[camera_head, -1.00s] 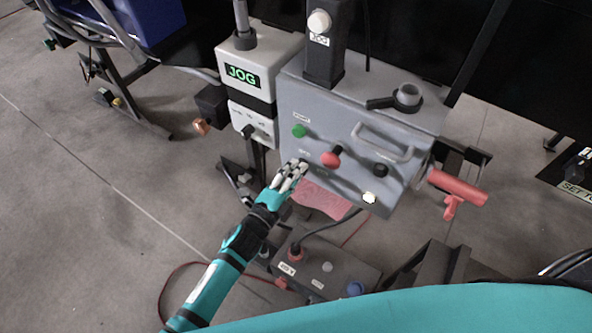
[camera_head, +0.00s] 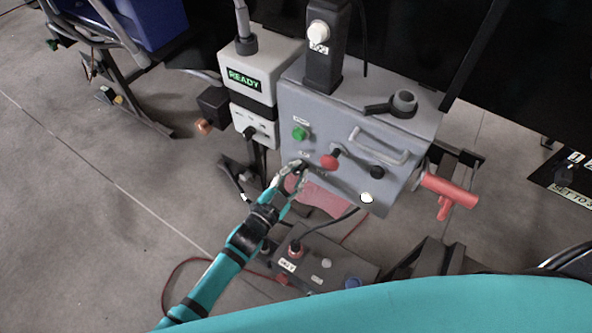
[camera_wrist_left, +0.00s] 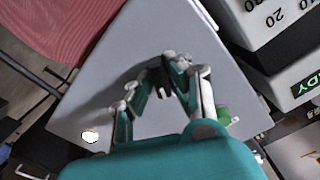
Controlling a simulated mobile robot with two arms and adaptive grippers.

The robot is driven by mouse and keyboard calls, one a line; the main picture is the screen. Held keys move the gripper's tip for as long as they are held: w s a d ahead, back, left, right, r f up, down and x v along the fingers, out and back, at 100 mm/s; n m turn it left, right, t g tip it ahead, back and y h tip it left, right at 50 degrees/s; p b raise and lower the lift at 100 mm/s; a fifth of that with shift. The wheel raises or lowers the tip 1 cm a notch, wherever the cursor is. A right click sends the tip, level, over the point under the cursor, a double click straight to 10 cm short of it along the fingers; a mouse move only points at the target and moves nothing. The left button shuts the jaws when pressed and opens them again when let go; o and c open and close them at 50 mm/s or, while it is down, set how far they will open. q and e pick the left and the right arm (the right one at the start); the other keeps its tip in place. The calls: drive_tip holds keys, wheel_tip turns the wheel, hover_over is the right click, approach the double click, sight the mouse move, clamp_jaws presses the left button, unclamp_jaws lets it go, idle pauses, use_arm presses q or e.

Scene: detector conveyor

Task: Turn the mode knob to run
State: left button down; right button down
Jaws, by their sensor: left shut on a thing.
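The mode knob (camera_wrist_left: 164,90) is a small black knob on the grey control box (camera_head: 350,125), and it shows between the fingers in the left wrist view. My left gripper (camera_head: 299,168) is at the lower left of the box's front face, with its fingers closed around the knob. It also shows in the left wrist view (camera_wrist_left: 160,76). The fingers hide most of the knob and its label, so I cannot read its setting. The display (camera_head: 244,80) on the white unit reads READY in green. My right gripper is not in view.
A green button (camera_head: 299,133), a red mushroom button (camera_head: 329,162), a black knob (camera_head: 377,172) and a lit white button (camera_head: 366,198) share the box's face. A red handle (camera_head: 450,190) juts out at right. A dark pedal box (camera_head: 325,263) stands below.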

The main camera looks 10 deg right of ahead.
use_arm(q)
drive_tip(key=n, duration=0.5)
drive_tip(key=shift+n, duration=0.3)
idle(0.4)
drive_tip(key=c, duration=1.3)
unclamp_jaws()
drive_tip(key=v, duration=1.2)
